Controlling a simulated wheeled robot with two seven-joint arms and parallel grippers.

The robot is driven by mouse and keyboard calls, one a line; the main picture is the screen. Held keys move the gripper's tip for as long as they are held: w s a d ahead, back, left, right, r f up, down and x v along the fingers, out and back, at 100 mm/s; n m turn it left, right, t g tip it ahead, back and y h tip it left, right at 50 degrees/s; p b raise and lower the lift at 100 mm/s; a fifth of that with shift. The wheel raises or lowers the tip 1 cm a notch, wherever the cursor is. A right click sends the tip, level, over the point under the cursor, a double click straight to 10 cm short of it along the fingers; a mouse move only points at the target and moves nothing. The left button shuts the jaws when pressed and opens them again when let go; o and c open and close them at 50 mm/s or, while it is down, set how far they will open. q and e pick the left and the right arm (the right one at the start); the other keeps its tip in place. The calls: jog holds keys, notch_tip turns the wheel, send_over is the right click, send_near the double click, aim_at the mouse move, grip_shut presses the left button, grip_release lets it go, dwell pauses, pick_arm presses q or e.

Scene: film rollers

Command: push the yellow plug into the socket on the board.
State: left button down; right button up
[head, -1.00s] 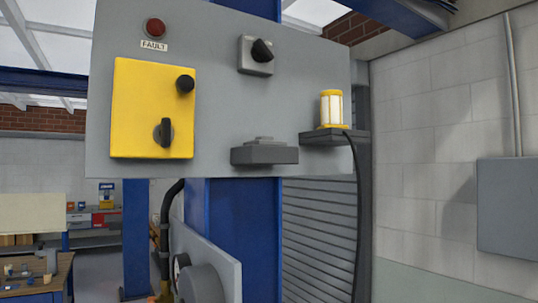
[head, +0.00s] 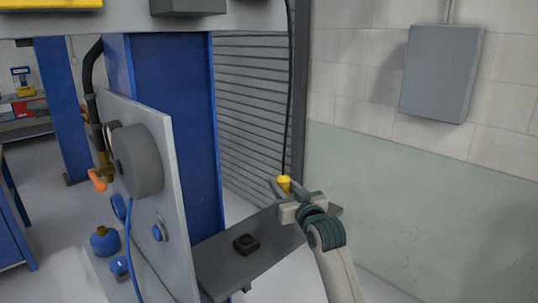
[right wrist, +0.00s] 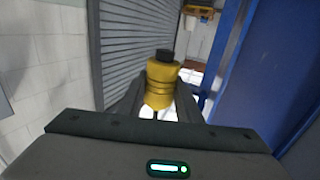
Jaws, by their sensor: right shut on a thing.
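The yellow plug (head: 284,184) is held between the fingers of my right gripper (head: 284,191), beside the blue column and above a grey shelf. In the right wrist view the plug (right wrist: 160,83) is a ridged yellow cylinder with a black end, sitting between the two fingers (right wrist: 160,103). A black cable (head: 287,100) hangs down to the plug from above. Only the lower edge of the grey board (head: 250,18) shows at the top of the head view, with the underside of a dark box (head: 189,7) on it. I cannot make out a socket opening. My left gripper is out of view.
The grey shelf (head: 215,270) carries a small black block (head: 246,244). A lower grey panel (head: 170,185) with a round drum (head: 138,160) stands left, beside the blue column (head: 172,110). A grey wall box (head: 441,74) hangs right. Slatted shutter (head: 252,90) lies behind.

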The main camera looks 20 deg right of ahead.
jog(key=d+r, duration=0.3)
jog(key=r, duration=1.1)
jog(key=d+r, duration=0.3)
jog(key=r, duration=1.1)
jog(key=s+d+r+n+y, duration=0.1)
jog(key=s+d+r, duration=0.15)
jog(key=r, duration=0.75)
jog(key=s+d+r+y, duration=0.1)
jog(key=s+r, duration=0.3)
jog(key=r, duration=0.6)
jog(key=s+d+r+n+y, duration=0.1)
jog(key=s+r, duration=0.3)
jog(key=r, duration=0.6)
jog(key=w+a+r+n+g+y, duration=0.1)
jog(key=w+a+r+n+y, duration=0.15)
jog(key=w+a, duration=0.35)
jog(key=w+a+r+n+g+y, duration=0.1)
jog(key=w+a+r+y, duration=0.25)
jog(key=a, duration=0.55)
jog(key=a+n+g+y, duration=0.2)
jog(key=a+n+y, duration=0.1)
jog(key=a, duration=1.4)
jog(key=shift+w+a+n+g+y, duration=0.25)
jog(key=shift+a+n+g+y, duration=0.15)
jog(key=shift+y, duration=0.2)
jog(key=shift+f, duration=0.25)
